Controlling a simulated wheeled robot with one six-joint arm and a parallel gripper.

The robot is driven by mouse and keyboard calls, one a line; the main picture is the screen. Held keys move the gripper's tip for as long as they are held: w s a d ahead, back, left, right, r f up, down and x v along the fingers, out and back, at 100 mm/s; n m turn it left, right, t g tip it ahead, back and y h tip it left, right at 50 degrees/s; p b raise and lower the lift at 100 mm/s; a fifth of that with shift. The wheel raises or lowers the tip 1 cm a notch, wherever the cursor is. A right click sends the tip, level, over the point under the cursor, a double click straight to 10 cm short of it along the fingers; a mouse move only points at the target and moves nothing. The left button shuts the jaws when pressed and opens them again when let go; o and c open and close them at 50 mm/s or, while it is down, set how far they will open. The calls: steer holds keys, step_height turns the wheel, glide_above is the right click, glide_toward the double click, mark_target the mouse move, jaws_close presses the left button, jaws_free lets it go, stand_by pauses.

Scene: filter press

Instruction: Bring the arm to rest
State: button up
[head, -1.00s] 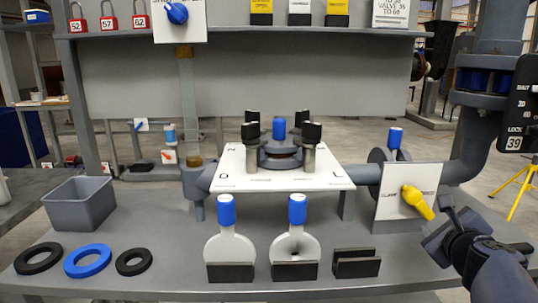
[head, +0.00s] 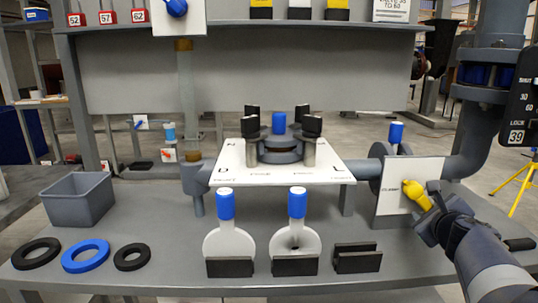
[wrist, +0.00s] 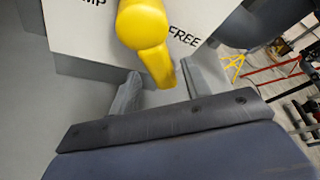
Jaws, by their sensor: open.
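My gripper (head: 428,212) is at the right, close in front of the panel with the yellow handle (head: 415,194). In the wrist view its two fingers (wrist: 160,70) stand apart, with the end of the yellow handle (wrist: 148,32) showing between and beyond them. The jaws are open and I cannot tell whether they touch the handle. The white panel (head: 393,205) carries lettering; "FREE" and the end of another word show in the wrist view. My gripper hides part of the handle in the head view.
Two blue-handled round plates (head: 229,245) (head: 296,243) stand in black holders on the bench (head: 180,225), beside an empty holder (head: 357,258). A grey bin (head: 77,205) and several rings (head: 86,257) are at the left. A flange with several bolts (head: 280,150) sits mid-bench.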

steer(key=shift+s+a+r+m+y+p, duration=0.1)
steer(key=shift+a+m+y+p, duration=0.2)
steer(key=shift+m+p, duration=0.6)
steer(key=shift+n+p, duration=0.3)
steer(key=shift+p, duration=0.05)
steer(key=shift+a+f, duration=0.1)
steer(key=shift+f, duration=0.15)
